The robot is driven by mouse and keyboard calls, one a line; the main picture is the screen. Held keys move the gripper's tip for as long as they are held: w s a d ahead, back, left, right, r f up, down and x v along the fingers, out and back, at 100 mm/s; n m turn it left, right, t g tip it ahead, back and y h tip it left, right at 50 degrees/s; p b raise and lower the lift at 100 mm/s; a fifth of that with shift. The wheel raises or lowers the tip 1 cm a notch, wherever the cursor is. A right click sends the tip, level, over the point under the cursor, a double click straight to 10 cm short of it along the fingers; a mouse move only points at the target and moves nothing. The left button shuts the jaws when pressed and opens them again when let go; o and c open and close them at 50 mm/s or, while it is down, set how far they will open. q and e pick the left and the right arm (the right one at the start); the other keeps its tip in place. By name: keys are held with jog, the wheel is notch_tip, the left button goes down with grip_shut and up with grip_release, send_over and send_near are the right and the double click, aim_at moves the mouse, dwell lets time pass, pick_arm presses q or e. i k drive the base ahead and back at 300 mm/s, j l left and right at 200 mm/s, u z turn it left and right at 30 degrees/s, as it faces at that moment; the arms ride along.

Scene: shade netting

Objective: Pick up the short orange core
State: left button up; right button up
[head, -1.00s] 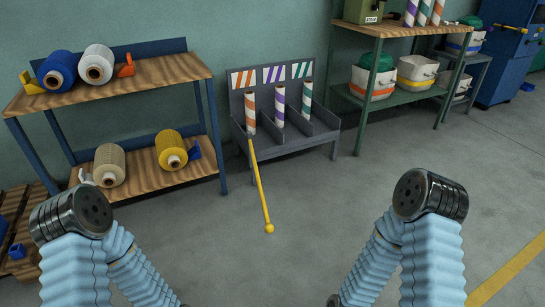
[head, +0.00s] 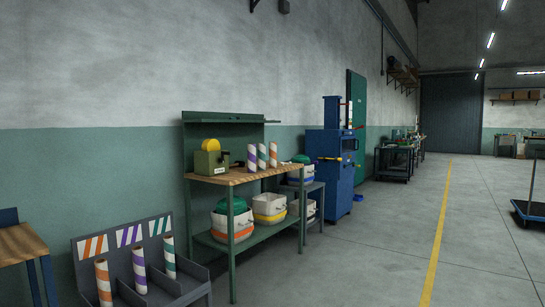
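A white core with orange spiral stripes (head: 252,158) stands upright on the wooden top of the green workbench (head: 212,178). Another orange-striped core (head: 103,283) stands in the left slot of the grey rack (head: 188,296) at the lower left, and looks larger from here. I cannot tell for certain which orange core is shorter. Neither of my grippers is in view.
Purple-striped (head: 139,271) and green-striped (head: 170,257) cores stand in the rack's other slots. A green box with a yellow disc (head: 210,160) sits on the workbench. White bins (head: 232,225) fill its lower shelf. A blue machine (head: 330,165) stands behind.

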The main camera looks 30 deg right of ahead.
aim_at(272, 145)
jog(key=i+l, duration=0.15)
jog(key=l, duration=0.2)
jog(key=i+l, duration=0.2)
jog(key=l, duration=0.15)
jog(key=i+l+u, duration=0.1)
jog(key=l, duration=0.25)
jog(key=i+l, duration=0.25)
jog(key=l, duration=0.15)
jog(key=i+l, duration=0.15)
jog(key=l, duration=0.2)
jog(key=i+l+u, duration=0.1)
jog(key=l, duration=0.3)
jog(key=i, duration=0.05)
